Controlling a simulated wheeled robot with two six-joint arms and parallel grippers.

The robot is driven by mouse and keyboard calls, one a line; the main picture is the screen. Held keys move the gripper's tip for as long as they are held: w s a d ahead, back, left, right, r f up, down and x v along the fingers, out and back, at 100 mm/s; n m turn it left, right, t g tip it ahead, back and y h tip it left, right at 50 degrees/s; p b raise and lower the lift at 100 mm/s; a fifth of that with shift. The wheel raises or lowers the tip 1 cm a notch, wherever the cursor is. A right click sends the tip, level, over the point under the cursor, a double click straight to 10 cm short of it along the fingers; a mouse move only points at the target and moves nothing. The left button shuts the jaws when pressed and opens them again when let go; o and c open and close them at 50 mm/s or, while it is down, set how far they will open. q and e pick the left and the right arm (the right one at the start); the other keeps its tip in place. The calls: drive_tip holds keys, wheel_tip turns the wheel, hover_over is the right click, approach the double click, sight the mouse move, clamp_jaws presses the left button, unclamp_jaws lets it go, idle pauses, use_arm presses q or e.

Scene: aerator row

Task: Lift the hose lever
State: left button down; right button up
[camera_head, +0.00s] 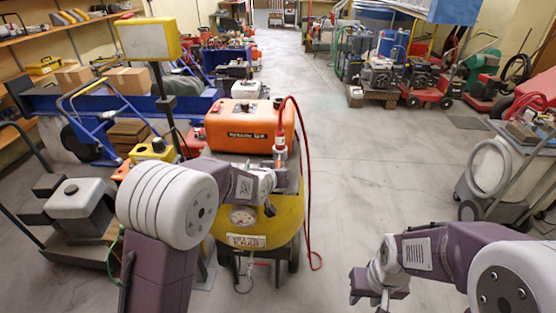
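A yellow machine (275,222) with a gauge and an orange tank (238,128) on top stands in front of me. A red hose (306,165) arches up at the tank's right side and drops to the floor. A red and white upright fitting (280,145) sits at its near end; I cannot make out a separate lever for certain. My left gripper (284,181) is just below this fitting, partly hidden by its own wrist; touching or apart is unclear. My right gripper (382,299) points down over the floor at lower right, away from the machine; its fingers are small and unclear.
A blue hand truck (108,120) and a grey engine unit (78,198) crowd the left. A wheeled grey cart (500,180) with a coiled hose stands at right. Engines and red carts (425,85) stand farther back. The floor (365,170) right of the machine is clear.

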use_arm(q)
drive_tip(key=shift+s+r+g+p, duration=0.2)
drive_tip(key=shift+g+p, duration=0.2)
drive_tip(key=shift+p, duration=0.35)
use_arm(e)
drive_tip(key=shift+r, duration=1.15)
use_arm(q)
drive_tip(key=c, duration=1.4)
unclamp_jaws()
drive_tip(key=shift+c, duration=0.2)
drive_tip(key=shift+w, duration=0.1)
drive_tip(key=v, duration=0.9)
use_arm(e)
drive_tip(key=shift+r, duration=0.15)
